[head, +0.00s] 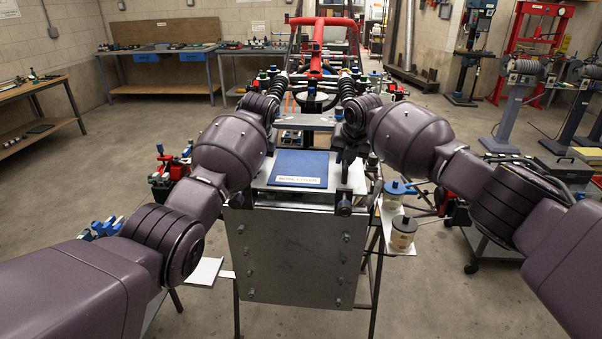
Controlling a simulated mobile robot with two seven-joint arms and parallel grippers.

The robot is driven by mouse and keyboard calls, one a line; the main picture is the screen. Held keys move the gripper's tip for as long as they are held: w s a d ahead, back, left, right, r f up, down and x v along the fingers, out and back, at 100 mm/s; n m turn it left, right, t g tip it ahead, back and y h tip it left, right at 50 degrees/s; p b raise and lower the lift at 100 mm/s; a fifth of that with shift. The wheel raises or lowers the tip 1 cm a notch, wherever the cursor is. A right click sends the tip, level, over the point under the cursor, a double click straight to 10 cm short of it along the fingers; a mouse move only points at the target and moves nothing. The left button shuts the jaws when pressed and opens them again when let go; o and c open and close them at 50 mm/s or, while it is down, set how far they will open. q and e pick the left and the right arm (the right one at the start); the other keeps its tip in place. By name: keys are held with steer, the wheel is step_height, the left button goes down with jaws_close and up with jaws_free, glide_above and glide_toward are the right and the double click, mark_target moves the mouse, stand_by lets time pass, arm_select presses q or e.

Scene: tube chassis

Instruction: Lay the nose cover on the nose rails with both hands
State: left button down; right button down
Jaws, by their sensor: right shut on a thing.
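A grey flat panel (305,121), which looks like the nose cover, is held level between my two hands, in front of the red tube chassis (322,62). My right gripper (348,147) is at the panel's right end, shut on it. My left gripper (271,140) is at the left end, mostly hidden behind my own wrist, so its jaws cannot be made out. The nose rails cannot be picked out; the panel and my arms cover that area. A blue pad (299,167) with a white label lies bare on the stand nearer to me.
The stand (296,255) with a grey front plate is right before me. Jars (402,232) stand on a small shelf at its right. Small tools (170,168) lie at its left. Workbenches (160,60) line the back wall. Open floor lies on both sides.

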arm_select(q)
steer(key=shift+f, duration=0.4)
arm_select(e)
steer(key=shift+f, duration=0.35)
arm_select(q)
steer(key=c, duration=1.1)
jaws_free()
arm_select(e)
steer(key=c, duration=1.1)
jaws_free()
arm_select(q)
steer(key=shift+s+r, duration=0.1)
steer(key=v, duration=1.1)
steer(key=shift+s+r, duration=0.2)
steer(key=shift+r, duration=0.1)
arm_select(e)
steer(key=v, duration=1.2)
arm_select(q)
steer(key=shift+s+d+f, duration=0.1)
arm_select(e)
steer(key=shift+s+f, duration=0.15)
steer(key=shift+s, duration=0.05)
